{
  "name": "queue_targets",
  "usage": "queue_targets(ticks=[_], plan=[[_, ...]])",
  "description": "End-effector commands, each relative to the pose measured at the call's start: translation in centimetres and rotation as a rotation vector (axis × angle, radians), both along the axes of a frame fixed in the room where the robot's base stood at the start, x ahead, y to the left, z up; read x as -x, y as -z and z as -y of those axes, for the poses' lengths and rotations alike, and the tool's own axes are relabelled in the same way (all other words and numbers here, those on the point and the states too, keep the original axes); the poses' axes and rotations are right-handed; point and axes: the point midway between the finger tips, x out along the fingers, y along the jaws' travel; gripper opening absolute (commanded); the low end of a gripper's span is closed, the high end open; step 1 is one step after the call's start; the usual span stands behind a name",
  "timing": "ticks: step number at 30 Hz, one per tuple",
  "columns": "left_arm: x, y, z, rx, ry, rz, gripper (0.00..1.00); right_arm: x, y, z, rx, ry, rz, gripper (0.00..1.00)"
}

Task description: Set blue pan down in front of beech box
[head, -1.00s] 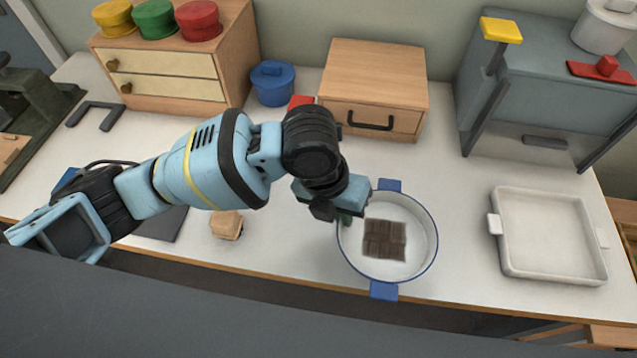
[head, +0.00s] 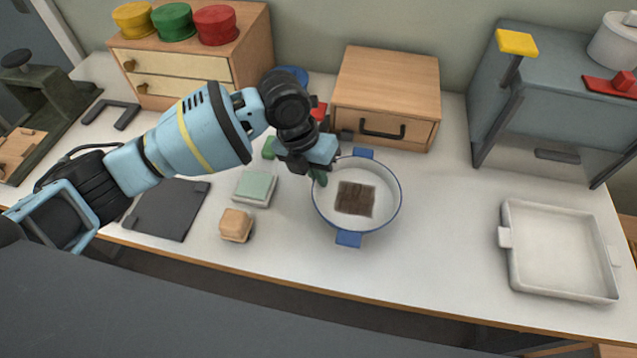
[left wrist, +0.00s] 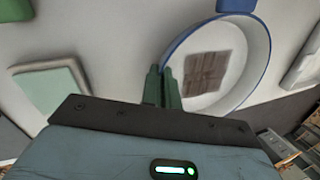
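The blue pan (head: 390,214) is white inside, with a blue rim and two blue handles. A brown grooved slab (head: 355,198) lies in it. The pan is level, just in front of the beech box (head: 390,80), which has a black drawer handle. My left gripper (head: 319,177) is at the pan's left wall, its green fingers shut on the rim. In the left wrist view the fingers (left wrist: 163,88) are close together at the pan's edge (left wrist: 262,75). Whether the pan's base touches the worktop is unclear. My right gripper is out of view.
A white tray (head: 512,270) lies at right. A pale green block (head: 255,187), a small wooden block (head: 236,225) and a dark plate (head: 165,210) lie left of the pan. A grey cabinet (head: 560,110) stands back right. The worktop between pan and tray is clear.

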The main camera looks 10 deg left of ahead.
Motion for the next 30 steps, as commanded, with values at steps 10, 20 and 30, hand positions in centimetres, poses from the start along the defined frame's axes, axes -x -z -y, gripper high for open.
queue_targets(ticks=[10,20,30], plan=[[0.2,3.1,0.2,0.001,0.005,-0.001,0.0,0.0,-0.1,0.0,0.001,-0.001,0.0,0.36],[0.3,3.6,0.2,-0.001,0.005,-0.003,0.08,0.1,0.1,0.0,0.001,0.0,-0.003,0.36],[0.3,3.6,0.2,-0.001,0.004,-0.004,0.24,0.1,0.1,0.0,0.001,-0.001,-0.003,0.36]])
